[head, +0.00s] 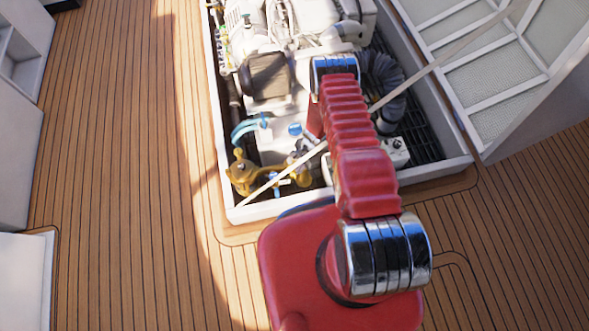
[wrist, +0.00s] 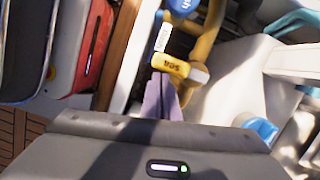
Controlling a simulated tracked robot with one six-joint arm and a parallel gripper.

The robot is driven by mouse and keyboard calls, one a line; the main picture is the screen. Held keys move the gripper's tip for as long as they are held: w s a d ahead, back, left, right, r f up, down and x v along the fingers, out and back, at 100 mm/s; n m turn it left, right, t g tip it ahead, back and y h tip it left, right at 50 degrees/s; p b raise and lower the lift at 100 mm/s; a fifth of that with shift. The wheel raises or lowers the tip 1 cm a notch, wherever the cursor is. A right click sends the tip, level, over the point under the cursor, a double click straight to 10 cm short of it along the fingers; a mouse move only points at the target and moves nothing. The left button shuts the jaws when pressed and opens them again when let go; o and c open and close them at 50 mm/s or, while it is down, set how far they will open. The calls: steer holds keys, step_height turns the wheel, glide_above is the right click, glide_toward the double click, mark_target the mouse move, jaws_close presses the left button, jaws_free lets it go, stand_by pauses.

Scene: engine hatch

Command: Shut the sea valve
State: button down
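The yellow grip marked SEA (wrist: 172,66) is in the upper middle of the wrist view, with a pale end at its right. My gripper (wrist: 160,84) shows there as two purple-grey fingers side by side with no clear gap. The fingertips are just below the yellow grip. I cannot tell whether they touch it, and I see nothing between them.
A blue handle (wrist: 184,6) and a brass-coloured pipe (wrist: 207,35) are close by. Another blue part (wrist: 261,130) lies at the right. The hatch holds a white engine (head: 300,20) and a brass fitting (head: 243,174). A pale strut (head: 440,66) crosses the hatch. The deck (head: 120,170) at left is clear.

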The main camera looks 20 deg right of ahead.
steer(key=shift+s+a, duration=0.15)
steer(key=d+r, duration=0.6)
steer(key=r, duration=0.3)
steer(key=shift+d+r, duration=0.35)
stand_by(0.6)
